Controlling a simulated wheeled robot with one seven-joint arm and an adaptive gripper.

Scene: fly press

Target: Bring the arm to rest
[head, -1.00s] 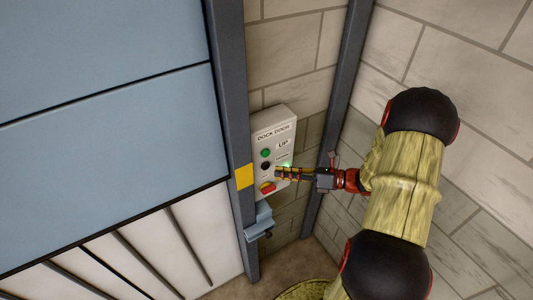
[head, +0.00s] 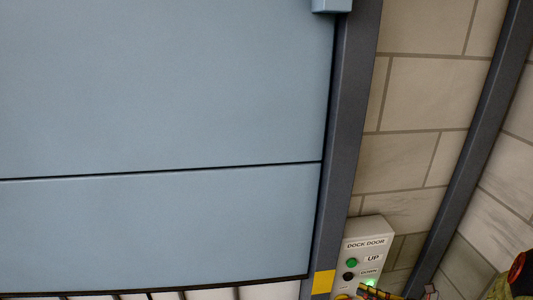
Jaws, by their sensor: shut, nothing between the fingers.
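My gripper (head: 367,291) shows only in part at the bottom edge of the head view. Its yellow-and-black fingers are shut with nothing between them. They lie in front of the lower part of the DOCK DOOR control box (head: 363,230), just below and right of the black DOWN button (head: 349,276). I cannot tell whether the tips touch the box. A small green light glows just above the fingers. A bit of my arm shows in the bottom right corner; the rest is out of the picture.
The light-blue dock door (head: 160,90) fills the left, with white slats below its lower edge. A dark grey door post (head: 345,130) carries a yellow mark (head: 323,282). A block wall (head: 425,100) and another grey post (head: 470,160) stand to the right.

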